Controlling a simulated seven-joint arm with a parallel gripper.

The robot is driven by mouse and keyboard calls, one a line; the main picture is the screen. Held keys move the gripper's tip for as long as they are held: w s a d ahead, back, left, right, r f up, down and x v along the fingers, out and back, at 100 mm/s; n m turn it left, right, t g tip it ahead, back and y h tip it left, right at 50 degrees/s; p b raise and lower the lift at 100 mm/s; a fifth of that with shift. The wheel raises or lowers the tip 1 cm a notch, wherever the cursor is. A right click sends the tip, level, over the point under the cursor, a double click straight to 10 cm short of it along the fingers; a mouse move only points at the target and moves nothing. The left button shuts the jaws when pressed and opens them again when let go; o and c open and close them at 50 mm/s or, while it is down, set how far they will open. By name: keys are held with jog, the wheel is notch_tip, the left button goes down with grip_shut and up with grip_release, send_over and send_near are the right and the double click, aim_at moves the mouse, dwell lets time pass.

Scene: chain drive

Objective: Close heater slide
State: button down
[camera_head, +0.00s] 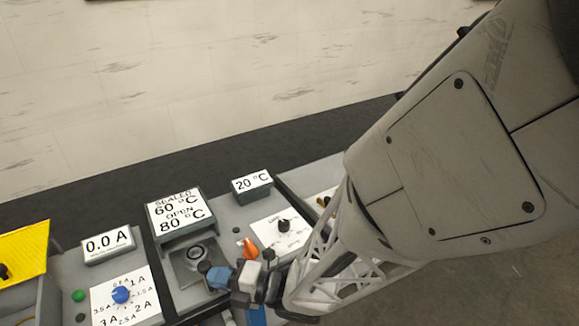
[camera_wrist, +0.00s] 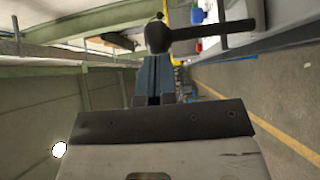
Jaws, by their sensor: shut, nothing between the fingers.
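The heater station (camera_head: 181,217) shows in the head view, with a sign reading "SEALED 60 °C, OPEN 80 °C". Below the sign is a grey recess with a dark round opening (camera_head: 195,252). My gripper (camera_head: 216,277) is shut and empty, its blue fingertips just right of and in front of this opening. In the wrist view, the fingertips (camera_wrist: 154,60) are at a dark rounded knob (camera_wrist: 158,38) with a dark bar running right. Whether they touch it, I cannot tell. The slide itself is not clearly visible; my gripper and arm hide part of that area.
A 20 °C display (camera_head: 251,184) and a panel with a black knob (camera_head: 284,226) are to the right, near an orange lever (camera_head: 249,248).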

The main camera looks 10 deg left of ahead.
dwell(0.3)
jog(key=w+a, duration=0.9)
jog(key=shift+w+a, duration=0.6)
jog(key=shift+r, duration=0.1)
jog(key=shift+s+d, duration=0.1)
jog(key=shift+s+d, duration=1.35)
jog(key=shift+d, duration=0.05)
jog(key=d, duration=1)
jog(key=shift+s+d, duration=0.1)
